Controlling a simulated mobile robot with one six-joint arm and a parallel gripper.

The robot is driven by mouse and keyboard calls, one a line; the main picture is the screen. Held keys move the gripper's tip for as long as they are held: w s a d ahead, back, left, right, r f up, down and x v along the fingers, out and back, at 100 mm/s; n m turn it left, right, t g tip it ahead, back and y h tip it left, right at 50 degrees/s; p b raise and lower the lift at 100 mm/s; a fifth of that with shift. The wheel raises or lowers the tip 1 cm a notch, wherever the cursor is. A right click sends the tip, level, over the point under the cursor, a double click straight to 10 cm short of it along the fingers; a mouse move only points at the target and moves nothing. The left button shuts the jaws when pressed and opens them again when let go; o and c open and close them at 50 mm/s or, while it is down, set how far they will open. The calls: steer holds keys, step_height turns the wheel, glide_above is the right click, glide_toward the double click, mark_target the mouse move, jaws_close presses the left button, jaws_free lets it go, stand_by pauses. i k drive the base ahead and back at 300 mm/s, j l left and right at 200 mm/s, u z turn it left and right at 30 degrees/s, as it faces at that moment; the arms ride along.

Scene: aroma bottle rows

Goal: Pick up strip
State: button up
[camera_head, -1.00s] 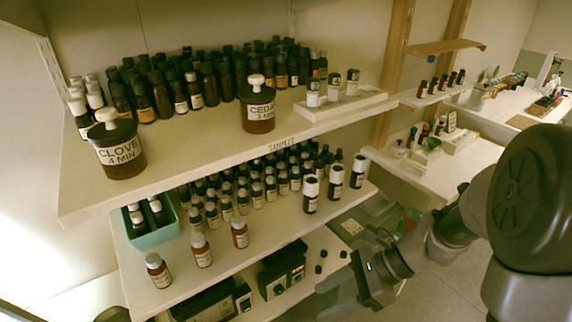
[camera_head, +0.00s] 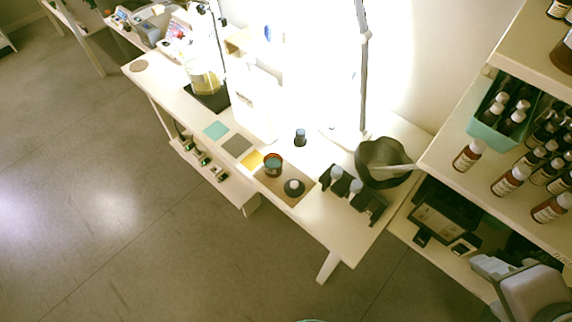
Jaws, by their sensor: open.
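I cannot clearly make out a strip in the head view. The white bench (camera_head: 330,234) holds small items where a thin strip could be too small or washed out to tell. Part of what looks like my gripper (camera_head: 487,268) shows at the lower right, in front of the lower shelf and well away from the bench items. It is open, and I see nothing held in it. Its fingertips are not clear.
A brown jar (camera_head: 273,164), black lid (camera_head: 294,188), dark bowl (camera_head: 385,162) and yellow-filled beaker (camera_head: 205,81) stand on the bench. Shelves at right hold several bottles, a teal tray (camera_head: 487,135) and a screened device (camera_head: 440,220). The floor (camera_head: 130,240) is clear.

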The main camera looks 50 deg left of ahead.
mark_target(356, 185)
steer(key=u, duration=1.5)
steer(key=z, duration=0.2)
steer(key=k+j+z, duration=0.1)
steer(key=k, duration=0.25)
